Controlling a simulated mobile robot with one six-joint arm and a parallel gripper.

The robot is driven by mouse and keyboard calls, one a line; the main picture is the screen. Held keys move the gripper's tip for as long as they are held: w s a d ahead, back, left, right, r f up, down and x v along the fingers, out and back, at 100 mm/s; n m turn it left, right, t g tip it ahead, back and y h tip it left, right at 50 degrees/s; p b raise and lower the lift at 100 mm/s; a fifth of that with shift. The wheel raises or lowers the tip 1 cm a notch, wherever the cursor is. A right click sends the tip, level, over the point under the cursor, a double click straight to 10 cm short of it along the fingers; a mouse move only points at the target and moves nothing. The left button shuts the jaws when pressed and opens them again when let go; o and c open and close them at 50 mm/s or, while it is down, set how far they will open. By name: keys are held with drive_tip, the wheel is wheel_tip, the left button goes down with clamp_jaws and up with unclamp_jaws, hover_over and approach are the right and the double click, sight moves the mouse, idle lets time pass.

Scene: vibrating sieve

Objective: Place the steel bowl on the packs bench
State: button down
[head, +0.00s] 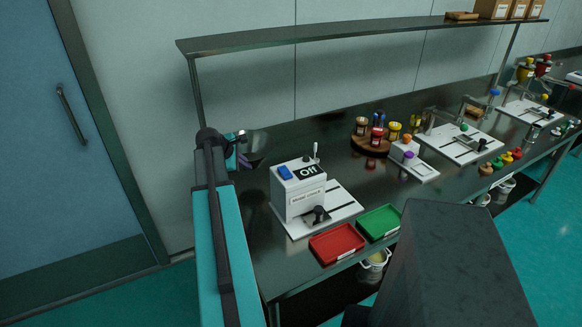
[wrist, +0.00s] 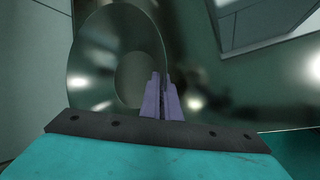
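The steel bowl (wrist: 88,62) fills the left and middle of the wrist view, shiny and grey, seen close up. My gripper (wrist: 161,97) has its purple fingers close together at the bowl's right rim, shut on it. In the head view, my gripper (head: 246,160) is partly hidden behind my arm, over the left end of the dark steel bench (head: 290,262); the bowl is hard to make out there. Whether the bowl touches the bench top is not clear. No label shows which bench is the packs bench.
A white machine (head: 299,190) marked OFF stands right of my gripper. Red (head: 337,243) and green (head: 379,222) trays lie at the bench's front edge. A round wooden rack (head: 371,143) holds jars. A shelf (head: 330,35) runs above; a blue door (head: 60,130) is at left.

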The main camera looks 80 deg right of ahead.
drive_tip(key=shift+f+p, duration=0.65)
drive_tip(key=shift+f, duration=2.3)
drive_tip(key=shift+f, duration=0.15)
drive_tip(key=shift+f+p, duration=0.45)
drive_tip(key=shift+f, duration=1.3)
drive_tip(key=c, duration=2)
unclamp_jaws()
drive_tip(key=shift+f, duration=0.1)
drive_tip(key=shift+a, duration=0.1)
drive_tip(key=b+v, duration=0.2)
drive_tip(key=v, duration=1)
